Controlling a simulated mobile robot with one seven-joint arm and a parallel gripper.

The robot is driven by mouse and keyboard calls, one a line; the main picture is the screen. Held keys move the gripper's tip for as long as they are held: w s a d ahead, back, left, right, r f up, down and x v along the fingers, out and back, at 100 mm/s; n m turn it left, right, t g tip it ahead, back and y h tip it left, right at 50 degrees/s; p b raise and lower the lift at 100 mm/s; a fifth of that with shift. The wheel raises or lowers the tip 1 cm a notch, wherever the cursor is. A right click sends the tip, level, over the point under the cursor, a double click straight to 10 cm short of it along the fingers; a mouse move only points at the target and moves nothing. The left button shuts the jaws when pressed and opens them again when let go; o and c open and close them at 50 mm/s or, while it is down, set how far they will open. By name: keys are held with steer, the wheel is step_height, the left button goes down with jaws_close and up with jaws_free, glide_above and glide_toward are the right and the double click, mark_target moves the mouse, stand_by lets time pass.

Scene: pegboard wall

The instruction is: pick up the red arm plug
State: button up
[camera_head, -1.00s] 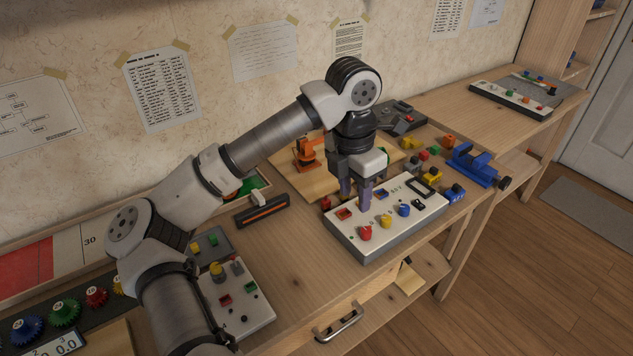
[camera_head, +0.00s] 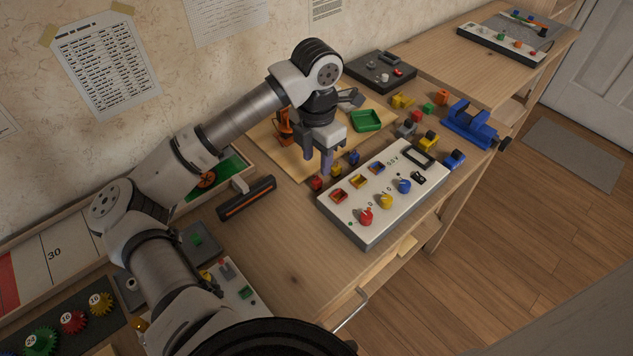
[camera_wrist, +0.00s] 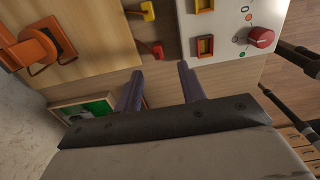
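A small red plug (camera_head: 317,183) stands on the workbench just left of the white panel, in a row with a yellow plug (camera_head: 336,170) and a blue plug (camera_head: 354,158). The red plug also shows in the wrist view (camera_wrist: 157,50), just beyond my fingertips, with the yellow plug (camera_wrist: 148,10) behind it. My gripper (camera_head: 317,167) points down above and beside the red plug. In the wrist view my gripper (camera_wrist: 159,70) has its two fingers apart with nothing between them.
The white panel (camera_head: 395,213) with sockets and red, yellow and blue knobs lies right of the plugs. A wooden board (camera_head: 270,135) with an orange robot model (camera_head: 285,125) and a green tray (camera_head: 366,121) lies behind. A blue vise (camera_head: 470,122) stands right. Bench is clear in front of the black-orange bar (camera_head: 247,198).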

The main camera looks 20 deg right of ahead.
mark_target(317, 180)
steer(key=shift+w+f+p, duration=0.15)
steer(key=shift+f+p, duration=0.75)
steer(key=shift+f, duration=2.45)
jaws_close()
